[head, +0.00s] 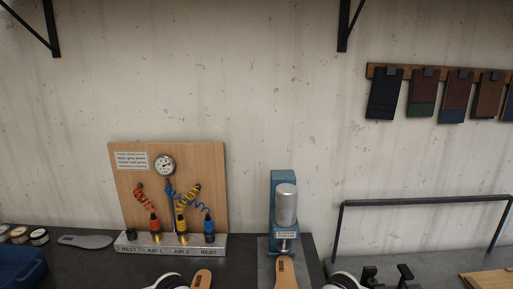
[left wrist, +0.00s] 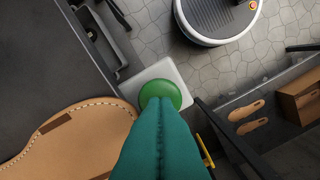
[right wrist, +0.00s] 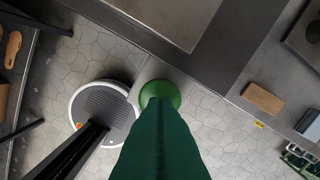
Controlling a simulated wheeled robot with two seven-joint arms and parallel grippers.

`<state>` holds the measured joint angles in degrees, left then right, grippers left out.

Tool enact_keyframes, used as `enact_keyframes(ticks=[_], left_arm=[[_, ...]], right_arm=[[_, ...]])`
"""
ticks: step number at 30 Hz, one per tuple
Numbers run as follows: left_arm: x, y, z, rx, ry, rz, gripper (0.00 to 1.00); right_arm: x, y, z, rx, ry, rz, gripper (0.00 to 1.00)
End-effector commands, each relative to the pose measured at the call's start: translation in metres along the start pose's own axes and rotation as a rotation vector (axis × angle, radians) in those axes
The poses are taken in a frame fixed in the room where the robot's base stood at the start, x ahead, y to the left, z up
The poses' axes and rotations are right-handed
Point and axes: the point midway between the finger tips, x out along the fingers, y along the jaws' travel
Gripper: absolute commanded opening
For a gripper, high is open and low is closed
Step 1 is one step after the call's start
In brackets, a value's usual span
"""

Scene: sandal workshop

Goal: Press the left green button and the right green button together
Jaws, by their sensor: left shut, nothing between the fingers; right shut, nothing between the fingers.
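The left green button (left wrist: 159,92) is a round green dome on a pale square plate in the left wrist view. My left gripper (left wrist: 160,115), in a teal-green cover, is shut and empty, with its tip overlapping the button's near edge. The right green button (right wrist: 160,92) shows in the right wrist view as a similar green dome. My right gripper (right wrist: 160,112), also green-covered, is shut and empty, with its tip over the button's near part. The fingers hide part of each button. I cannot tell whether either tip touches or whether the buttons are pressed down. The head view shows neither button.
A tan sandal sole (left wrist: 75,145) lies near the left button. In the head view, a wooden air-line board (head: 212,165) and a blue press (head: 284,180) stand at the back of the bench. A tan block (right wrist: 262,99) lies to the right in the right wrist view.

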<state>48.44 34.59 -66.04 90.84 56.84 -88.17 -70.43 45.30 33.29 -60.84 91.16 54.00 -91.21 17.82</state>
Motion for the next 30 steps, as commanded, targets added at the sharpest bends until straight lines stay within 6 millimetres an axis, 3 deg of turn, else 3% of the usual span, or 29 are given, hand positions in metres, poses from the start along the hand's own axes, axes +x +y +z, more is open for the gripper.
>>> enact_keyframes(ticks=[30], left_arm=[[-0.012, 0.000, 0.000, 0.000, 0.000, 0.000, 0.00]], right_arm=[[-0.006, 0.000, 0.000, 0.000, 0.001, 0.000, 0.00]])
